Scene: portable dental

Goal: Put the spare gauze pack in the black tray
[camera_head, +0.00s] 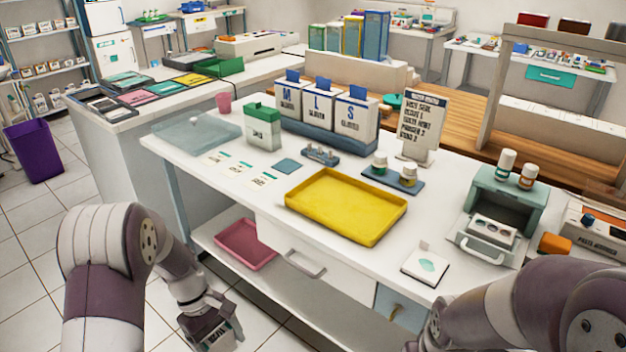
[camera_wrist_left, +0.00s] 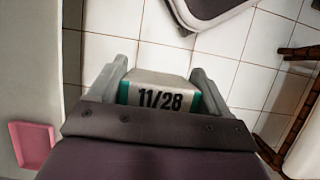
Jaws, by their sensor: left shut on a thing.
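My left gripper (camera_head: 222,338) is low at the bottom left of the head view, in front of the white table and over the tiled floor. In the left wrist view it is shut on a white pack with teal ends marked "11/28" (camera_wrist_left: 160,84), which sits between both fingers. I take this as the gauze pack; the word gauze is not readable. A black tray (camera_head: 99,107) seems to lie on the side counter at the back left, far from the gripper. My right gripper (camera_head: 432,335) is mostly cut off at the bottom edge; its jaws are unclear.
A yellow tray (camera_head: 310,211) lies mid-table, near glove boxes (camera_head: 350,119), a green-white box (camera_head: 262,128) and three labelled cards (camera_head: 238,168). A pink tray (camera_head: 245,246) is on the lower shelf. Coloured trays line the side counter (camera_head: 125,122). A purple bin (camera_head: 34,152) stands left.

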